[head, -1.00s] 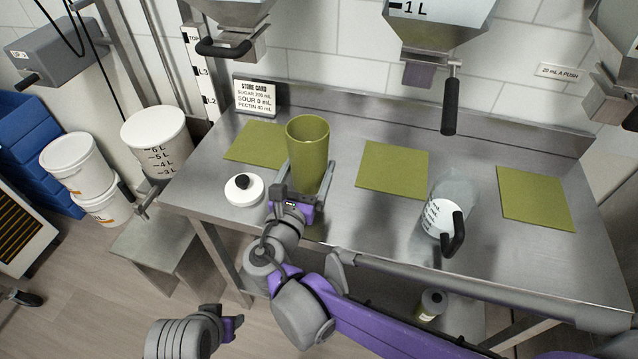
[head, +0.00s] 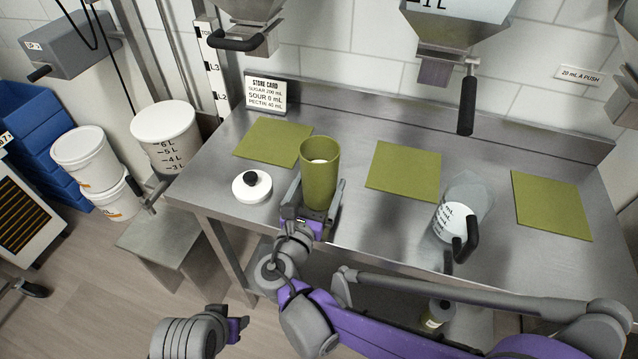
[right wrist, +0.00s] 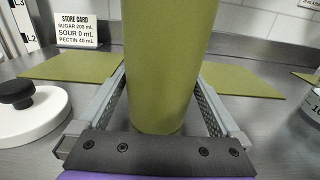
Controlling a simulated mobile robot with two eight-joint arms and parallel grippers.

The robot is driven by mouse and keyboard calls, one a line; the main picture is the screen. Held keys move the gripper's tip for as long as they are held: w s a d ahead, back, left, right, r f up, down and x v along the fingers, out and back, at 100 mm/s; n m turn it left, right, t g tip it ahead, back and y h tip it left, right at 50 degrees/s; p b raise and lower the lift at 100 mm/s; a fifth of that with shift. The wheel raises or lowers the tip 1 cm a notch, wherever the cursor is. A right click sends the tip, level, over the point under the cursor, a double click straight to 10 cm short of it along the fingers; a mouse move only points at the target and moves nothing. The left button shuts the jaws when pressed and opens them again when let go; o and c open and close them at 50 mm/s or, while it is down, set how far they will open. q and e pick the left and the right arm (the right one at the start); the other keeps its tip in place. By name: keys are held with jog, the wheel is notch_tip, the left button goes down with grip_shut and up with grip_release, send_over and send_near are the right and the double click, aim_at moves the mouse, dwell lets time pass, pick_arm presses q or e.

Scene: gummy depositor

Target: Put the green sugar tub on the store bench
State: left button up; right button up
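The green tub (head: 319,185) is upright over the front left part of the steel bench (head: 395,240), with something white inside. My right gripper (head: 318,192) has its fingers on both sides of the tub and appears shut on it. The right wrist view shows the tub (right wrist: 168,70) between the fingers, low over the bench; I cannot tell whether its base touches the metal. A store card (head: 266,94) stands at the bench's back left. My left gripper (head: 238,329) is low at the front, off the bench; its fingers are not clear.
A white lid (head: 252,190) with a black knob lies left of the tub. Green mats (head: 404,172) lie along the bench. A clear jug (head: 462,205) stands to the right. Hoppers (head: 445,50) hang above. White buckets (head: 166,138) are at the left.

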jog(key=shift+s+a+r, duration=0.1)
jog(key=shift+s+r, duration=0.05)
jog(key=shift+r, duration=0.05)
jog(key=v, duration=1.1)
jog(key=shift+s+p, duration=0.3)
